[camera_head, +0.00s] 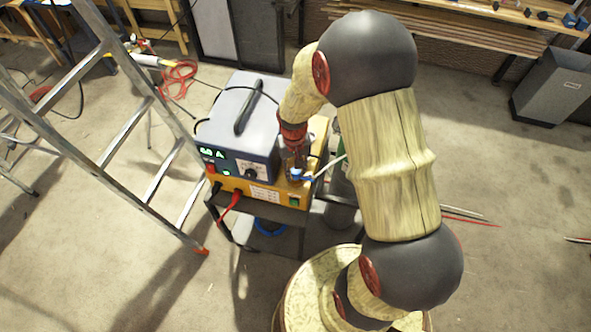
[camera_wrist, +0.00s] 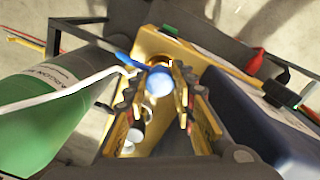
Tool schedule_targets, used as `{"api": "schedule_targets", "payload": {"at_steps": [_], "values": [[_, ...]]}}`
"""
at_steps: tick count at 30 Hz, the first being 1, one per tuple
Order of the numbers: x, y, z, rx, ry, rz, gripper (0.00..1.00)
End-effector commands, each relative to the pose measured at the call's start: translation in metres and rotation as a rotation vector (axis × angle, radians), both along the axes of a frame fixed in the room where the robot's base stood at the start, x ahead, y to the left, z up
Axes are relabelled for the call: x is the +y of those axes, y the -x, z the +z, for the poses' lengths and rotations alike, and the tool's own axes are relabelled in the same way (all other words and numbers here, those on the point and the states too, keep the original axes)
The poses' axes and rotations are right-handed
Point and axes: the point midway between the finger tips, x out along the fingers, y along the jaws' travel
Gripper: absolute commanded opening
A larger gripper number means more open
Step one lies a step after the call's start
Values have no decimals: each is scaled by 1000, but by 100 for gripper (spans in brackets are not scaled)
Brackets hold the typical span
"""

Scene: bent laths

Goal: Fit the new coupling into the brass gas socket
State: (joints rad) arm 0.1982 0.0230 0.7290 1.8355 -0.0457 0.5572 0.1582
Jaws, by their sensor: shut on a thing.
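My gripper (camera_head: 296,168) points down at the right end of the orange unit. In the wrist view its two fingers (camera_wrist: 157,90) are shut on the new coupling (camera_wrist: 159,82), a small blue part with a white round end. The coupling's blue also shows low beside the fingers in the head view (camera_head: 297,177). A white hose (camera_wrist: 70,88) runs in from the left to it. I cannot tell whether the coupling touches anything beneath.
A grey welding machine (camera_head: 237,122) sits on the orange unit (camera_head: 258,190), close left of my gripper. A green argon cylinder (camera_wrist: 42,112) stands close on the other side. Red plugs and cables (camera_head: 232,203) hang at the front. A ladder (camera_head: 150,180) stands left.

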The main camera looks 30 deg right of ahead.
Motion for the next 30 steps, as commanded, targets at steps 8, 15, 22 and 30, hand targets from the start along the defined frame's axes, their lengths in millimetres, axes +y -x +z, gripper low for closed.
{"api": "schedule_targets", "payload": {"at_steps": [8,15,22,30], "values": [[0,0,-1,0,0,0,0],[0,0,-1,0,0,0,32],[0,0,-1,0,0,0,45],[0,0,-1,1,0,0,47]]}}
